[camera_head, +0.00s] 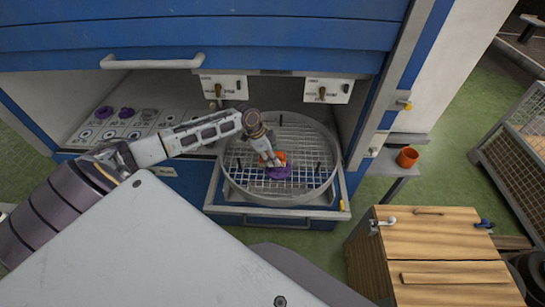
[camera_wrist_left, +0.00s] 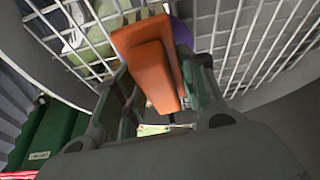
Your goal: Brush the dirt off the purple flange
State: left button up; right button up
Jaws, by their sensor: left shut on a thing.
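A purple flange (camera_head: 280,173) lies on the wire grid of the round turntable (camera_head: 237,185) in the blue machine. My left gripper (camera_head: 269,160) is above it and shut on an orange brush (camera_head: 276,157). The brush is at the flange's upper edge; I cannot tell whether they touch. In the left wrist view the orange brush (camera_wrist_left: 151,70) sits between the fingers, and a bit of the purple flange (camera_wrist_left: 127,38) shows behind it. My right gripper is not in view.
Two more purple rings (camera_head: 103,112) lie on a marked panel (camera_head: 88,133) at left. An orange cup (camera_head: 407,157) stands on a small side shelf. A wooden-topped cabinet (camera_head: 440,240) is at front right. Dark upright pegs stand on the grid around the gripper.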

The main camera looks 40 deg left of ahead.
pick_arm(q)
jog(key=shift+r, duration=3.9)
jog(key=shift+n, duration=0.3)
